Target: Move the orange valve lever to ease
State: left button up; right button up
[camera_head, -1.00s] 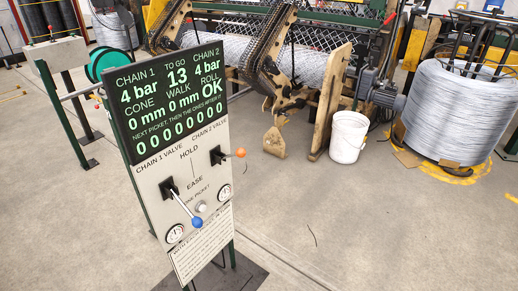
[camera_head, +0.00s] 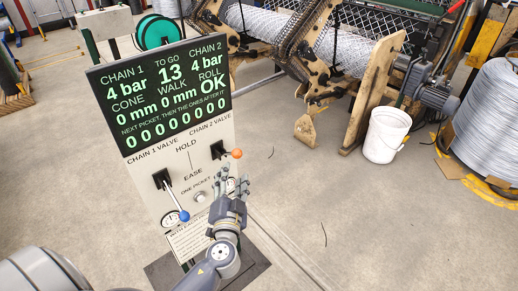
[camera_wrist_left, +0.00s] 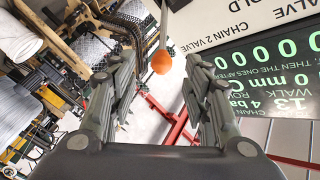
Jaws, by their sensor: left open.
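The orange valve lever (camera_head: 236,154) is the chain 2 valve lever on the right of the console panel (camera_head: 206,171). It sticks out to the right from its black slot, about level with the HOLD label and above the EASE label. My left gripper (camera_head: 228,175) is open just below the orange knob in the head view. In the left wrist view the orange knob (camera_wrist_left: 162,62) shows between the open fingers (camera_wrist_left: 161,75), near their tips; contact cannot be told. The blue-knobbed chain 1 lever (camera_head: 183,215) points down, left of my gripper. My right gripper is out of view.
The console display (camera_head: 163,93) reads 4 bar for both chains and 13 to go. A white push button (camera_head: 199,197) sits between the levers. A white bucket (camera_head: 387,136) and a wire coil (camera_head: 490,118) stand to the right.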

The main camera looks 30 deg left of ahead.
aim_at(234, 156)
pick_arm(q)
jog(key=p+x, duration=0.2)
jog(key=x, duration=0.7)
jog(key=shift+a+r+p, duration=0.15)
jog(key=shift+p, duration=0.15)
jog(key=shift+x, duration=0.8)
grip_shut()
